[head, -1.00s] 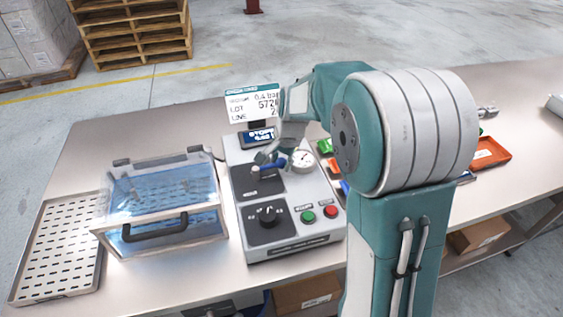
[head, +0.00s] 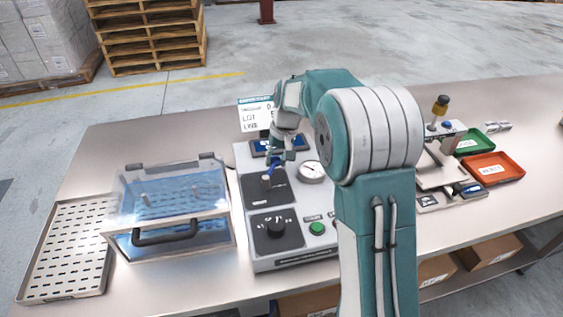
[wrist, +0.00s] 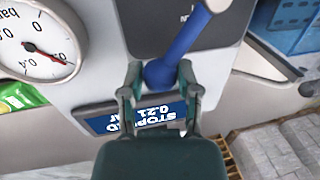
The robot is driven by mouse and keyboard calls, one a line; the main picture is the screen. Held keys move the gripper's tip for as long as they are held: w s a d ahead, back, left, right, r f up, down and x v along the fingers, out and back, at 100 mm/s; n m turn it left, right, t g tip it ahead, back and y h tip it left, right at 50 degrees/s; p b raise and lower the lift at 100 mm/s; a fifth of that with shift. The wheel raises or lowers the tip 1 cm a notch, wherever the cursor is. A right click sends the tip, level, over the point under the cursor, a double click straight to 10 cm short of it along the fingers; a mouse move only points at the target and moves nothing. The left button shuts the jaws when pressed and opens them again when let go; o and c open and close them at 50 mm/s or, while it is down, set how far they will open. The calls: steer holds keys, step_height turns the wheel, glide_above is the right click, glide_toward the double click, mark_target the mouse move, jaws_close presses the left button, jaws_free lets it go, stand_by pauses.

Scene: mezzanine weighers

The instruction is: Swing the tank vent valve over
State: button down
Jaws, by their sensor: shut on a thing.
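The vent valve's blue lever (wrist: 188,42) sits on a dark plate of the grey control console (head: 292,255). In the wrist view my gripper (wrist: 161,78) is shut on the lever's rounded outer end, one finger on each side. In the head view the lever (head: 275,167) points away from me and slightly right from its pivot, and my gripper (head: 278,157) is at its far end, partly hidden. The lid looks closed.
A round gauge (head: 311,172) is right of the lever. The display (wrist: 150,116) reads STOPPED and 0.21. A black knob (head: 276,226) and green button (head: 317,228) are nearer me. A slotted tray (head: 66,250) lies left; green (head: 475,143) and orange (head: 492,168) trays lie right.

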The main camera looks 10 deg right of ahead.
steer(key=a+n, duration=0.1)
steer(key=w+a+n, duration=0.1)
steer(key=n, duration=0.1)
steer(key=shift+f+n+g, duration=0.1)
steer(key=shift+n+g, duration=0.2)
steer(key=shift+w+a+n+g, duration=0.15)
steer(key=shift+a+n, duration=0.3)
steer(key=shift+n, duration=0.35)
steer(key=shift+w+a+n+g, duration=0.15)
steer(key=shift+a+n, duration=0.3)
steer(key=shift+n, duration=0.35)
steer(key=shift+c, duration=1.6)
jaws_free()
steer(key=shift+a, duration=0.15)
steer(key=v, duration=1.2)
steer(key=shift+a, duration=0.25)
steer(key=shift+w, duration=0.1)
